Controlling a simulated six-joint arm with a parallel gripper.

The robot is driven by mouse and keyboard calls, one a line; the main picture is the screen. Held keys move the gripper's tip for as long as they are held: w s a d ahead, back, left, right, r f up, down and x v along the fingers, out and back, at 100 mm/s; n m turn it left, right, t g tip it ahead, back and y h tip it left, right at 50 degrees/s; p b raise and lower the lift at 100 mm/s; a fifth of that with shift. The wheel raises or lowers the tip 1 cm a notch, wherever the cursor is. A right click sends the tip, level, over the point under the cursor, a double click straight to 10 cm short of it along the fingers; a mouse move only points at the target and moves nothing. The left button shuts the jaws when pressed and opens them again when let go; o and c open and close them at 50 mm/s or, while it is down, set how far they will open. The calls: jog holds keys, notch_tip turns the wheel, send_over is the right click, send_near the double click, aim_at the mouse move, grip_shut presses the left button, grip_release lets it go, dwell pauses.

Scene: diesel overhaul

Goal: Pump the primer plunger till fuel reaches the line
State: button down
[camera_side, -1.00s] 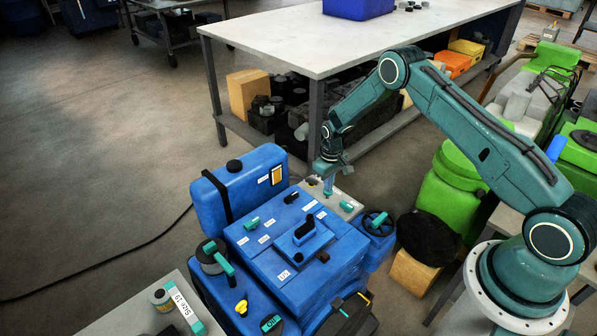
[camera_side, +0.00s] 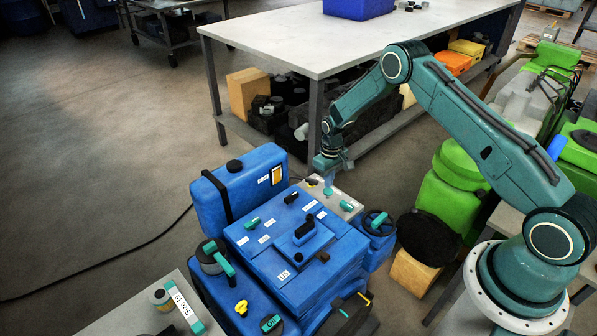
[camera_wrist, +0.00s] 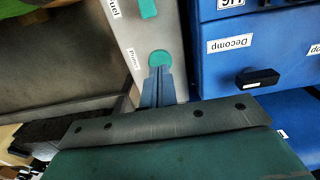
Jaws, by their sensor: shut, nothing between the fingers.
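The primer plunger shows as a round teal cap (camera_wrist: 160,58) on a grey panel (camera_wrist: 180,22), with a label beside it that seems to read "Primer". In the side view the small teal cap (camera_side: 327,191) is just below my gripper (camera_side: 328,181). My gripper's two blue fingers (camera_wrist: 158,72) are shut and empty, with their tips at the cap's near edge in the wrist view. I cannot tell whether they touch it. A teal lever (camera_wrist: 148,8) marked "Fuel" is on the same panel. I cannot make out the fuel level in the line.
The blue engine block (camera_side: 290,275) with labelled controls stands beside the panel, including a black "Decomp" lever (camera_wrist: 248,80). A blue tank (camera_side: 235,185) with a yellow-framed gauge (camera_side: 277,175) is behind it.

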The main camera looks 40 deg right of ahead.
jog(key=shift+r, duration=2.35)
jog(key=shift+r, duration=0.15)
jog(key=shift+r, duration=1.85)
jog(key=s+a+r+t, duration=0.15)
jog(key=s+r, duration=0.25)
jog(key=r, duration=0.5)
jog(key=s+a+r, duration=0.3)
jog(key=r, duration=0.6)
jog(key=s+a+r+t, duration=0.1)
jog(key=s+a+r, duration=0.25)
jog(key=r, duration=0.55)
jog(key=s+a+r+t, duration=0.1)
jog(key=s+a+r, duration=0.1)
jog(key=s, duration=1)
jog(key=s+a+r+t, duration=0.2)
jog(key=s+r, duration=0.2)
jog(key=s, duration=0.9)
